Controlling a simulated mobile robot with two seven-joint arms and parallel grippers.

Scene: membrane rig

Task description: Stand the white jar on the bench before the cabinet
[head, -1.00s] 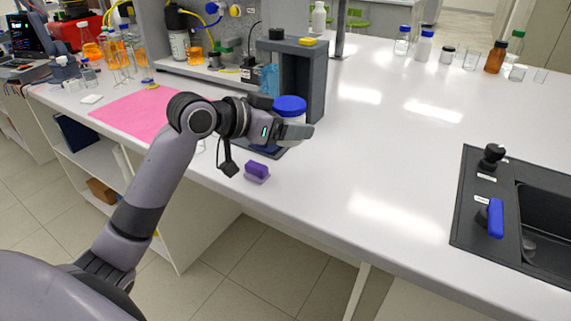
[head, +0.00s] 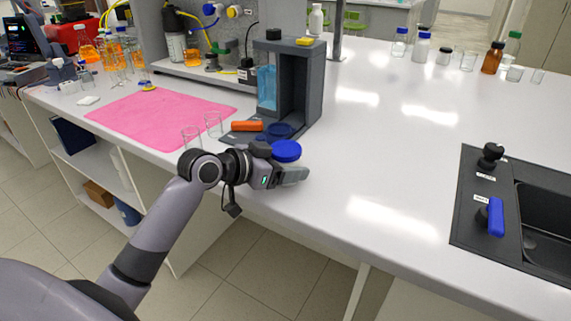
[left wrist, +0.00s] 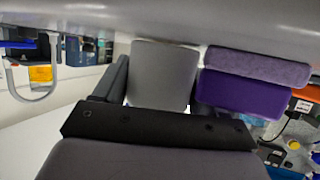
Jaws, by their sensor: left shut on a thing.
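The white jar shows mainly as its blue lid (head: 286,151); its white body is mostly hidden by my left gripper (head: 290,175). The left gripper is shut on the jar and holds it upright near the front edge of the bench. The dark grey open-fronted cabinet (head: 306,85) stands behind the jar, on the bench (head: 400,150). The jar is in front of the cabinet's base plate, apart from the cabinet. I cannot tell whether its bottom touches the bench. My right gripper is not in view.
Two glass beakers stand by the pink mat (head: 150,118). A purple block (left wrist: 245,92) shows in the left wrist view. The bench is clear rightward to the black sink (head: 470,215).

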